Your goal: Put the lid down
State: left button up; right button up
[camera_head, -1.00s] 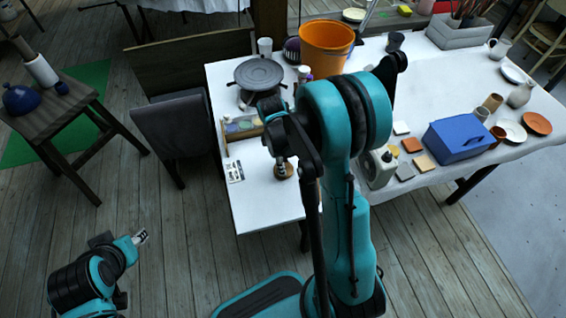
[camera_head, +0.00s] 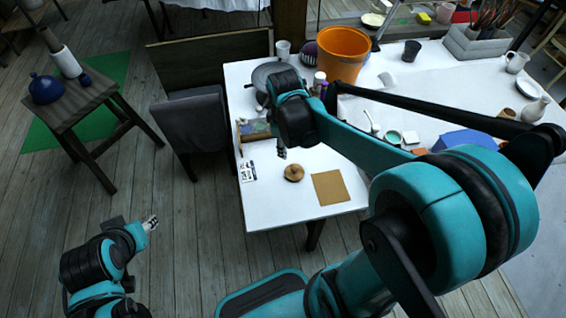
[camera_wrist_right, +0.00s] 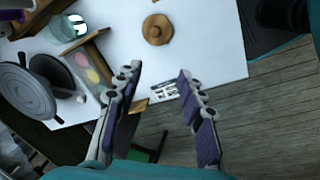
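The lid (camera_head: 293,173), a round brown wooden disc with a knob on top, lies on the white table near its front left. It also shows at the top of the right wrist view (camera_wrist_right: 157,29), with nothing gripping it. My right gripper (camera_head: 282,152) is just behind and left of the lid in the head view, apart from it. In the right wrist view its two fingers (camera_wrist_right: 158,84) are spread and empty. My left gripper (camera_head: 151,223) is over the floor at the lower left, far from the table; its finger opening is too small to judge.
A tan square mat (camera_head: 330,187) lies right of the lid. A printed card (camera_head: 247,171) and a wooden box of coloured pieces (camera_head: 254,130) lie left. A grey turntable (camera_head: 262,76) and an orange bucket (camera_head: 336,55) stand behind. My right arm hides part of the table.

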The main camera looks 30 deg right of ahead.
jog(key=s+a+r+m+t+y, duration=0.1)
jog(key=s+a+r+m+t, duration=0.3)
jog(key=s+m, duration=0.4)
jog(key=shift+s+a+r+t, duration=0.35)
jog(key=shift+s+a+t, duration=0.45)
jog(key=shift+a, duration=0.4)
jog(key=shift+w, duration=0.1)
